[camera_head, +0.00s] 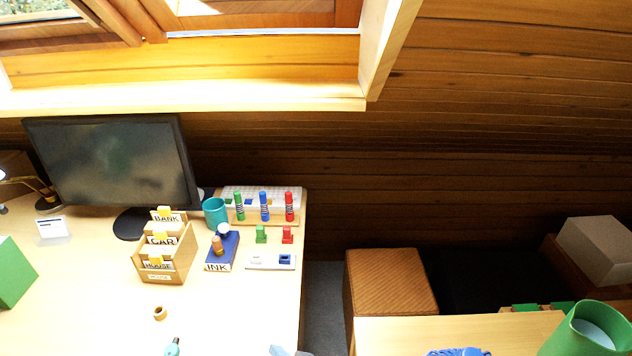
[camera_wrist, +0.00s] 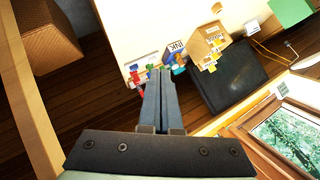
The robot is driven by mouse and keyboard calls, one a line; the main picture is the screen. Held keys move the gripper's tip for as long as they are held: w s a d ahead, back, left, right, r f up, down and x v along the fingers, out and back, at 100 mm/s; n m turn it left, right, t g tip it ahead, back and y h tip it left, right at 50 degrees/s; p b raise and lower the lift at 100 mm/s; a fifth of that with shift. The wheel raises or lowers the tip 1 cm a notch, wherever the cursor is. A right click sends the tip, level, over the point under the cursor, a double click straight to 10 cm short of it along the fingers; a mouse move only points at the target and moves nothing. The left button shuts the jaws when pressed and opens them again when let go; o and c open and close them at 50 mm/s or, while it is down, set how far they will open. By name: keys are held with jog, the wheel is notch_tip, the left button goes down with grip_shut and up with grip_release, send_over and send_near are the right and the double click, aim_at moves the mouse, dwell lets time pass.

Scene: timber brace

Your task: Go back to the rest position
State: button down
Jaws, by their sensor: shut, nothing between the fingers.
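My gripper (camera_wrist: 159,72) shows in the wrist view with its two dark fingers pressed together and nothing between them. It is apart from the desk (camera_head: 100,310), which appears tilted beyond the fingertips. I cannot make out the gripper in the head view. On the desk stand a wooden card box (camera_head: 160,265) with BANK, CAR and HOUSE cards, a blue INK pad (camera_head: 222,252) with stamps on it, and a rack (camera_head: 270,220) holding green, blue and red markers upright.
A black monitor (camera_head: 115,165) stands at the back left, with a teal cup (camera_head: 215,212) to its right. A wooden ring (camera_head: 160,313) lies on the front desk. A brown stool (camera_head: 390,285) and a second wooden surface (camera_head: 440,332) with a green container (camera_head: 590,325) are at right.

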jog(key=w+d+r+n+t+h, duration=0.1)
jog(key=w+r+t, duration=0.15)
jog(key=r, duration=0.85)
jog(key=w+d+r+t+h, duration=0.1)
jog(key=w+d+r+t, duration=0.15)
jog(key=r, duration=0.85)
jog(key=w+d+r+n+t+h, duration=0.1)
jog(key=w+r+t, duration=0.15)
jog(key=r, duration=0.85)
jog(key=s+d+r+t+h, duration=0.1)
jog(key=s+r+t, duration=0.2)
jog(key=r, duration=0.6)
jog(key=s+d+r+t+h, duration=0.1)
jog(key=s+r+t, duration=0.3)
jog(key=s+r, duration=0.4)
jog(key=s+r+t+h, duration=0.1)
jog(key=s+r+t, duration=0.2)
jog(key=r, duration=0.9)
jog(key=s, duration=0.3)
jog(key=shift+s+d+r, duration=0.2)
jog(key=shift+s+d, duration=0.05)
jog(key=shift+d, duration=0.15)
